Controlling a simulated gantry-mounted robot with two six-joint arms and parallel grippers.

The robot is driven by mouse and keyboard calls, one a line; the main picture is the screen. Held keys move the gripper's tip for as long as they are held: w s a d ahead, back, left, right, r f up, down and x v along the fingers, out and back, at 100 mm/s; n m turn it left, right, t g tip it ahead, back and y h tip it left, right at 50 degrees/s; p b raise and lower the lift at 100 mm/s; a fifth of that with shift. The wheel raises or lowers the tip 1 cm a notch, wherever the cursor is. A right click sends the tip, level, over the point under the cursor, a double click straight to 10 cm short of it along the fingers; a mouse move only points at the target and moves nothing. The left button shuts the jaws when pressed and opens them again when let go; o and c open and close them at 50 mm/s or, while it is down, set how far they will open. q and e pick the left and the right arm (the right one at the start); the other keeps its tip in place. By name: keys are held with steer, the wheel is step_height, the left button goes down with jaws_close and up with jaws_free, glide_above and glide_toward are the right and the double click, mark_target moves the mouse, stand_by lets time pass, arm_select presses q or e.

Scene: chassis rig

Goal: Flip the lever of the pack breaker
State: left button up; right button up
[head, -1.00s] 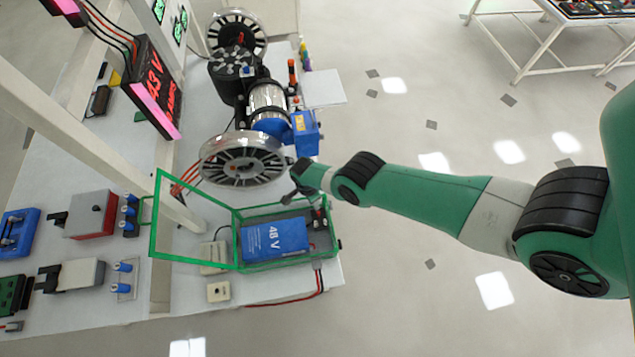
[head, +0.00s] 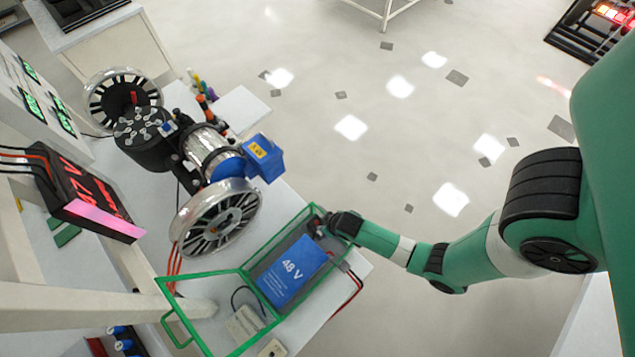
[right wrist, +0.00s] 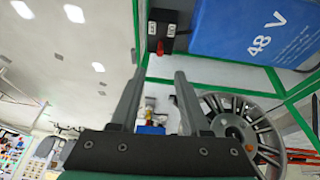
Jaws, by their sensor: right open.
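The pack breaker is a small black block (right wrist: 162,18) with a red lever (right wrist: 167,45), seen at the top of the right wrist view. It sits in the end of a green-framed box (head: 207,275), beside the blue 48 V pack (head: 292,270). In the head view my right gripper (head: 319,226) is at that end of the box and largely hides the breaker. In the right wrist view the right gripper (right wrist: 158,76) is open, its two fingers apart and empty, with the lever just beyond the fingertips. I cannot tell whether they touch. My left gripper is not in view.
The box's green lid frame stands open toward the lower left. A spoked wheel (head: 215,218) and a motor assembly (head: 208,148) stand close behind the box. Red and black cables (head: 352,290) hang at the bench edge. Open floor lies to the right.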

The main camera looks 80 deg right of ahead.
mark_target(317, 223)
steer(key=b+x, duration=0.6)
steer(key=x, duration=0.5)
steer(key=shift+w+d+f, duration=0.1)
steer(key=shift+f, duration=0.2)
jaws_close()
